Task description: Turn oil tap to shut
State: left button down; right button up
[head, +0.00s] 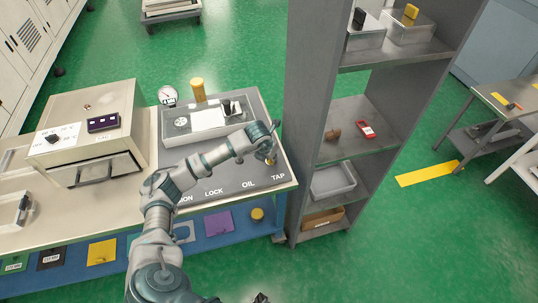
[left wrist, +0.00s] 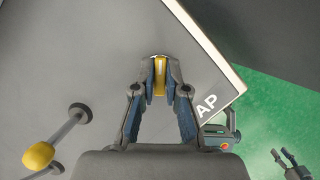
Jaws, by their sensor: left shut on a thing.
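The oil tap's yellow handle (left wrist: 160,77) sits between the two fingers of my left gripper (left wrist: 160,85) in the left wrist view. The gripper is shut on it, and the fingers hide its sides. In the head view my left gripper (head: 269,157) reaches down to the grey panel's right end, beside the printed words OIL TAP, and a bit of the yellow handle (head: 271,162) shows under it. The tap's exact angle is hard to tell. Dark tips at the bottom edge of the head view (head: 261,298) look like my right gripper; its opening is unclear.
A lever with a yellow knob (left wrist: 38,156) stands on the panel, left in the left wrist view. A grey shelf unit (head: 300,130) stands close to the panel's right side. A beige box (head: 85,115) and a gauge (head: 168,95) are on the bench. Green floor lies right.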

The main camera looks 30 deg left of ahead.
pick_arm(q)
jog(key=n, duration=0.1)
jog(key=n+y, duration=0.1)
jog(key=n+p, duration=0.1)
jog(key=shift+w+r+n, duration=0.25)
jog(key=shift+r+n, duration=0.15)
jog(key=n+g+y+p, duration=0.1)
jog(key=n+y, duration=0.1)
jog(key=n, duration=0.3)
jog(key=shift+f, duration=0.1)
pick_arm(e)
notch_tip(320, 180, down, 8)
jog(key=s, duration=0.1)
jog(key=shift+s+r, duration=0.15)
jog(key=shift+s, duration=0.1)
pick_arm(q)
jog(key=shift+n+p, duration=0.3)
jog(key=shift+n, duration=0.1)
pick_arm(e)
jog(key=shift+s+d, duration=0.1)
pick_arm(q)
jog(key=c, duration=1.2)
grip_release()
jog(key=shift+f, duration=0.2)
jog(key=shift+s, duration=0.1)
